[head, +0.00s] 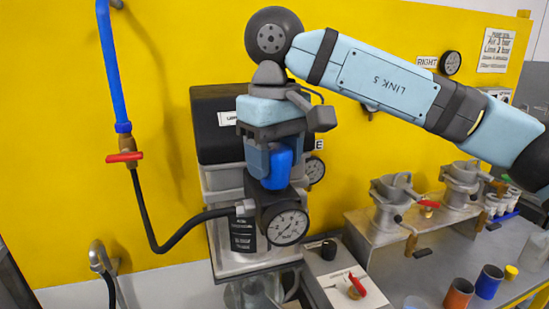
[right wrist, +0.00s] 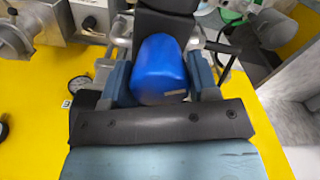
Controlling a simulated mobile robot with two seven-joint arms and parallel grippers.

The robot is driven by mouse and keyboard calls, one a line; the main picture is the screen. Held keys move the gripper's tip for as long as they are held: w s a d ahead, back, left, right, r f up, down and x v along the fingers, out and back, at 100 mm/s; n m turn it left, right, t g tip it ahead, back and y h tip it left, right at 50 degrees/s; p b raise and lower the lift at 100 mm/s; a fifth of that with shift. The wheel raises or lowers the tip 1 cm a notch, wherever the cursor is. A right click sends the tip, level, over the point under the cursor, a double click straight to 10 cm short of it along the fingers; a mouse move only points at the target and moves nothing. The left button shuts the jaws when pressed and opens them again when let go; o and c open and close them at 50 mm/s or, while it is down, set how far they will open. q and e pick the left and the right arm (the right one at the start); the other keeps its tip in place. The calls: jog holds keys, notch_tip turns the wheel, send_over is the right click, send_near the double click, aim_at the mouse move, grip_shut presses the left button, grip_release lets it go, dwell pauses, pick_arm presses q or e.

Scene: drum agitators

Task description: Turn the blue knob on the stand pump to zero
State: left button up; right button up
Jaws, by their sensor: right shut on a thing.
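The blue knob (head: 278,168) sits on top of the dark regulator body of the stand pump (head: 250,262), above a round white-faced gauge (head: 289,226). My right gripper (head: 270,165) comes down from above and is shut on the knob, with a finger on either side. In the right wrist view the blue knob (right wrist: 160,70) lies between the two blue-grey fingers of the right gripper (right wrist: 161,80). The gauge needle is too small to read surely. My left gripper is not in view.
A blue hose (head: 112,70) with a red-handled valve (head: 125,157) hangs on the yellow wall at left. A black hose (head: 185,238) runs to the regulator. Metal pots (head: 396,200) stand on a bench at right, with orange (head: 458,294) and blue (head: 488,281) cups.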

aim_at(275, 148)
dwell(0.4)
jog(key=o, duration=0.9)
notch_tip(275, 148, up, 14)
jog(key=shift+f, duration=0.1)
